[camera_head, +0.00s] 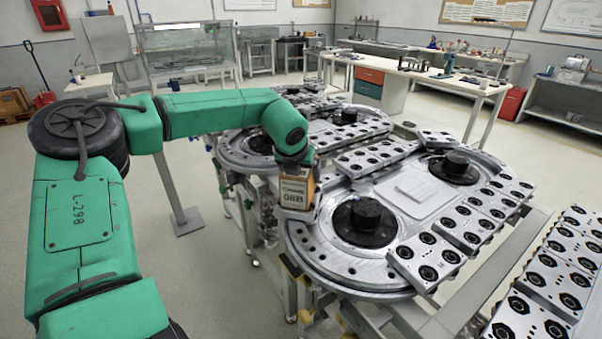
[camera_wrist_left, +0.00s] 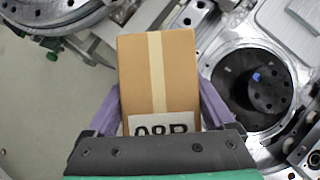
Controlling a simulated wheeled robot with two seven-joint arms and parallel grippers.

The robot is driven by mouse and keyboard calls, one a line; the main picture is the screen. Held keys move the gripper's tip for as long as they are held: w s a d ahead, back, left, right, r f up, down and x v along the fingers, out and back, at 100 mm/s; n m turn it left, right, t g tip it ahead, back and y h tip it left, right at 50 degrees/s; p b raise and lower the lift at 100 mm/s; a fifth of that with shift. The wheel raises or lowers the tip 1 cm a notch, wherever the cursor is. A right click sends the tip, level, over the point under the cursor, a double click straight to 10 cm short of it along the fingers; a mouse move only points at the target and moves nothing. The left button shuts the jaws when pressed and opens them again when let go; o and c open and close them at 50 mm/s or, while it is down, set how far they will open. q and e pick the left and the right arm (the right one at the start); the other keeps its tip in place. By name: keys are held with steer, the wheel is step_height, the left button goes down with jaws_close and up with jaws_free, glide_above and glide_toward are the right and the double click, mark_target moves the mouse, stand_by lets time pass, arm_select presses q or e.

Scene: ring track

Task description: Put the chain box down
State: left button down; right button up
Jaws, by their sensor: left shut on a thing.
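The chain box (camera_head: 295,190) is a small brown cardboard box with a white printed label. It hangs at the end of my green left arm, at the near left edge of the ring track (camera_head: 305,245). In the left wrist view the box (camera_wrist_left: 158,75) shows a tan tape strip and part of its label. My left gripper (camera_wrist_left: 160,112) is shut on it, with one purple finger on each side. In the head view the fingers of my left gripper (camera_head: 295,165) are mostly hidden. I cannot tell whether the box touches the track. My right gripper is not in view.
Silver blocks (camera_head: 425,258) with black holes line the track's right side. A black hub (camera_head: 365,215) stands right of the box. A second round track section (camera_head: 240,150) lies behind. More blocks (camera_head: 545,290) fill the lower right. Open floor (camera_head: 215,270) lies left of the track.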

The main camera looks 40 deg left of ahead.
mark_target(294, 177)
arm_select(q)
jaws_free()
steer(key=shift+s, duration=0.1)
steer(key=shift+r, duration=0.1)
steer(key=b+v, duration=0.1)
steer(key=v, duration=1.1)
steer(key=shift+d+b, duration=0.1)
steer(key=shift+b, duration=0.3)
